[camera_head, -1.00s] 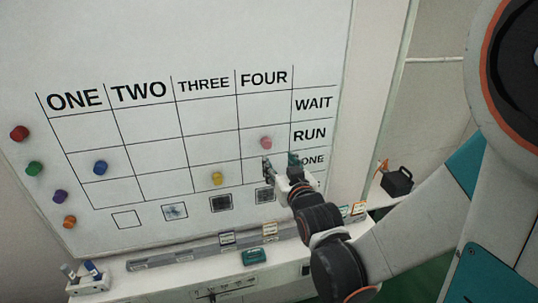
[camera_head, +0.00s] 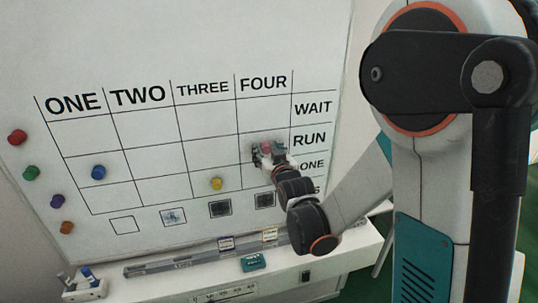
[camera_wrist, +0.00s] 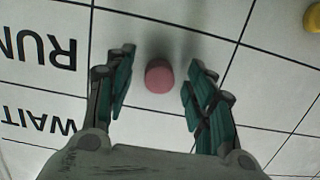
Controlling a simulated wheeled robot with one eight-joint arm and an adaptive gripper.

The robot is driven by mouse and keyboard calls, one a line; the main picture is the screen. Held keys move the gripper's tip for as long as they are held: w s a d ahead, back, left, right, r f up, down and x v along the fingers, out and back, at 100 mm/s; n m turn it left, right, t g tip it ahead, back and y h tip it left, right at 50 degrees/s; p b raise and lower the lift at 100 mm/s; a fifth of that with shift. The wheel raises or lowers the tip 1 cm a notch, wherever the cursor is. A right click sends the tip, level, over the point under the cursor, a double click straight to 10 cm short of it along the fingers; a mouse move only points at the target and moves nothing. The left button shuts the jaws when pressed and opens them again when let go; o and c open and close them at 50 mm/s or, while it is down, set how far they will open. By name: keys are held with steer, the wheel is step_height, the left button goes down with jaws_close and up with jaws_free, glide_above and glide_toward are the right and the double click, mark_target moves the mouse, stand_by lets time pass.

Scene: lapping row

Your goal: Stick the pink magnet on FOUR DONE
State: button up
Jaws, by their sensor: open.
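The pink magnet (camera_wrist: 159,76) is on the whiteboard in the FOUR column, RUN row. In the wrist view it sits between the two fingers of my gripper (camera_wrist: 158,90), with a gap on each side. In the head view my gripper (camera_head: 267,154) is at the board over that cell, and the pink magnet (camera_head: 266,147) shows only partly. My gripper is open. The FOUR DONE cell (camera_head: 260,177) is just below and is partly covered by my gripper and wrist. The DONE label (camera_head: 312,165) is partly hidden too.
A yellow magnet (camera_head: 216,184) is in THREE DONE and a blue magnet (camera_head: 98,172) in column ONE. Several magnets line the board's left edge, including a red one (camera_head: 17,137).

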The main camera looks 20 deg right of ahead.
steer(key=c, duration=1.1)
steer(key=shift+s, duration=0.75)
steer(key=shift+s, duration=0.7)
steer(key=shift+s, duration=0.15)
steer(key=b, duration=0.1)
glide_toward(267, 152)
steer(key=shift+f, duration=0.45)
